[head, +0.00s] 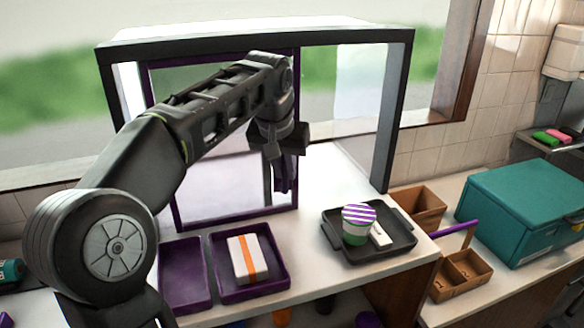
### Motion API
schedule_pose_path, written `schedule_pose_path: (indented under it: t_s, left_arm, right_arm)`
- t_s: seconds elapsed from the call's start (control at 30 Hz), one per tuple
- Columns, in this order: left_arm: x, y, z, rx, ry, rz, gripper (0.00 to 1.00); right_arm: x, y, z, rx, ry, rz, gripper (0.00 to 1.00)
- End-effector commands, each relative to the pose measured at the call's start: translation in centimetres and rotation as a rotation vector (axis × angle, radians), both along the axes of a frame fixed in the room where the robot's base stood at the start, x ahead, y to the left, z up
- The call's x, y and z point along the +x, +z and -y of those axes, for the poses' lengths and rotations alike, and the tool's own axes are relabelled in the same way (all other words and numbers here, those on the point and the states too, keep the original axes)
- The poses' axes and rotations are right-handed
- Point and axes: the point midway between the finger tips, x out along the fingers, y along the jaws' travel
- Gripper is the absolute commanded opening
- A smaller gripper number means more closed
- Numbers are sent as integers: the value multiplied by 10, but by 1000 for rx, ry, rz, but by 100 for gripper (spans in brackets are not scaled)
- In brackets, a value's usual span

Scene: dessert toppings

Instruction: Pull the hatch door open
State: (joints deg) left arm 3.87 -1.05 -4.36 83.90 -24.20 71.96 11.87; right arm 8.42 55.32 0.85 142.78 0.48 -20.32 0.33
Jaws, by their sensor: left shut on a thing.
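The hatch door (222,217) is a clear panel in a purple frame. It covers the left part of the dark-framed hatch, and the right part of the hatch shows no purple frame. A purple handle (287,182) hangs by the door's right edge. My left gripper (281,158) points down and is shut on the handle, whose lower end shows below the fingers. My left arm crosses in front of the door and hides much of its left and upper parts. My right gripper is not in view.
A dark tray (398,247) holds a purple-striped cup (357,222) and a small white block. Two purple trays (185,285) stand in front of the door, one with a white orange-striped box (249,260). Wooden boxes (462,277) and a teal case (522,212) stand at right.

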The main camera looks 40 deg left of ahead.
Motion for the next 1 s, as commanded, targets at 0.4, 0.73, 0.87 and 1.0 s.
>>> schedule_pose_path:
  t_s: [0.4, 0.73, 0.87, 1.0]
  left_arm:
    - [-20, 2, -15, 0, 2, 5, 0]
    - [-20, 2, -14, 0, 2, 5, 23]
    - [-20, 1, -14, 0, 1, 4, 23]
    - [-20, 2, -14, 0, 1, 4, 23]
  right_arm:
    - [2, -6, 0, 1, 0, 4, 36]
    - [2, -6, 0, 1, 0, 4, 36]
    - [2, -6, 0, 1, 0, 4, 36]
    - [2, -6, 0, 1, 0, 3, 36]
